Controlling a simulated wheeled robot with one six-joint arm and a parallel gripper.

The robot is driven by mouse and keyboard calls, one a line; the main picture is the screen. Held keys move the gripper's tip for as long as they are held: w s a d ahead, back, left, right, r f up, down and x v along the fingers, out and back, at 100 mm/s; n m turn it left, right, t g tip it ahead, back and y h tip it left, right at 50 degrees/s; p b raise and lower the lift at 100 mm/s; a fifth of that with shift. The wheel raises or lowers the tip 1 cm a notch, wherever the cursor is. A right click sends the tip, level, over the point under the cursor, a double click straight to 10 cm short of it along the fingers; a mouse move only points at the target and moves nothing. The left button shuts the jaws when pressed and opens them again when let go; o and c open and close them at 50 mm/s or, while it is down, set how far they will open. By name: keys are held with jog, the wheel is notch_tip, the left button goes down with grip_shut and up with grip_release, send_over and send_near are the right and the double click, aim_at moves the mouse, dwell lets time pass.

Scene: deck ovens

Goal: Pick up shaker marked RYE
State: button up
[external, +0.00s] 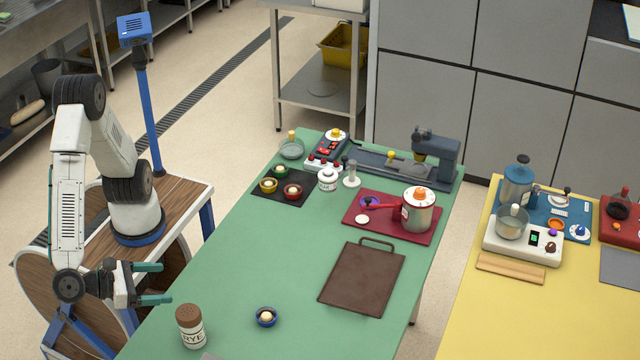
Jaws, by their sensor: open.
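The shaker marked RYE (191,328) stands upright at the near left end of the green table. It has a brown cap and a pale label with dark letters. My gripper (160,283) is open and empty, with its teal fingers pointing right. In the picture it is up and to the left of the shaker, apart from it, near the table's left edge. The exact height of the gripper over the table is hard to tell.
A small blue bowl (265,317) stands right of the shaker. A brown board (362,278) lies further right. A red mat (393,231) with a pot and a dark mat (268,195) with small bowls lie farther back. The middle of the green table (266,252) is clear.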

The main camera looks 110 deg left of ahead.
send_near(190, 321)
notch_tip(190, 321, down, 2)
jog(key=a, duration=0.3)
jog(key=shift+w+a+f, duration=0.3)
jog(key=shift+w+a, duration=0.05)
jog(key=shift+w, duration=0.15)
jog(key=shift+w+a+f, duration=0.3)
jog(key=shift+w+a, duration=0.05)
jog(key=shift+w, duration=0.15)
jog(key=x, duration=0.5)
jog(key=shift+w+f, duration=0.1)
jog(key=c, duration=1.2)
